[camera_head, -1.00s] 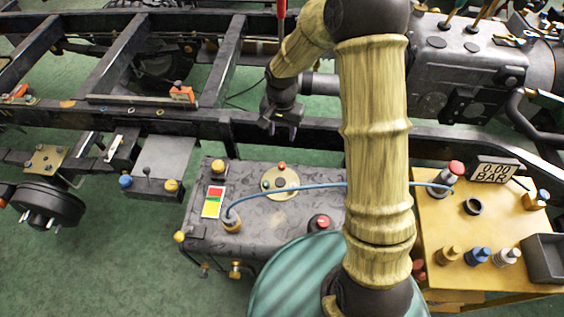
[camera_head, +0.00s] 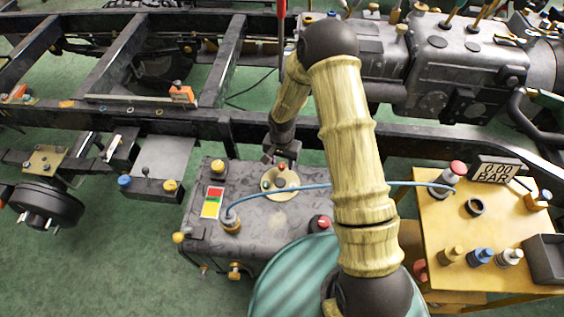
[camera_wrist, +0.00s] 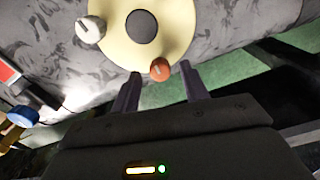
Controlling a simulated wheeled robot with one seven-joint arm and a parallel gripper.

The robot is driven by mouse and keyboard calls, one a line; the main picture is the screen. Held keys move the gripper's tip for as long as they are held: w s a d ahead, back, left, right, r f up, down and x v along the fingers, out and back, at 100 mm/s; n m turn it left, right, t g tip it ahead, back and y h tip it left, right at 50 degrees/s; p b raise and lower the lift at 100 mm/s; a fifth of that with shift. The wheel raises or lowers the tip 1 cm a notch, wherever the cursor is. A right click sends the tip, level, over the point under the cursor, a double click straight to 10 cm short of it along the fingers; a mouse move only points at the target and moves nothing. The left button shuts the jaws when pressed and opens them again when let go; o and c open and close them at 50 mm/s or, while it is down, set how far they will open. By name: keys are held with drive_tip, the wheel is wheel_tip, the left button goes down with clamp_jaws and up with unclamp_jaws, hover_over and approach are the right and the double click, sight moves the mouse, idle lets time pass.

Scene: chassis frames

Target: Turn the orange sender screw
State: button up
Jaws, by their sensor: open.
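The orange sender screw (camera_wrist: 160,69) sits at the edge of a round cream plate (camera_wrist: 172,45) in the wrist view, with a slot-like mark on its top. It also shows in the head view (camera_head: 282,167), on the dark tank (camera_head: 262,240). My gripper (camera_wrist: 161,73) is open and empty, its two dark fingertips to either side of the screw in the picture. I cannot tell whether they are down around it or still above it. In the head view my gripper (camera_head: 283,156) is just behind the screw. A dark round cap (camera_wrist: 141,26) is mid-plate, and a pale slotted screw (camera_wrist: 91,28) is at its left edge.
A blue hose (camera_head: 300,189) arches from the tank to the yellow bench (camera_head: 430,240) at right. A red-topped knob (camera_head: 320,224) and a yellow cap (camera_head: 217,166) stand on the tank. The black chassis rail (camera_head: 250,127) runs behind it.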

drive_tip(key=shift+f, duration=0.35)
clamp_jaws()
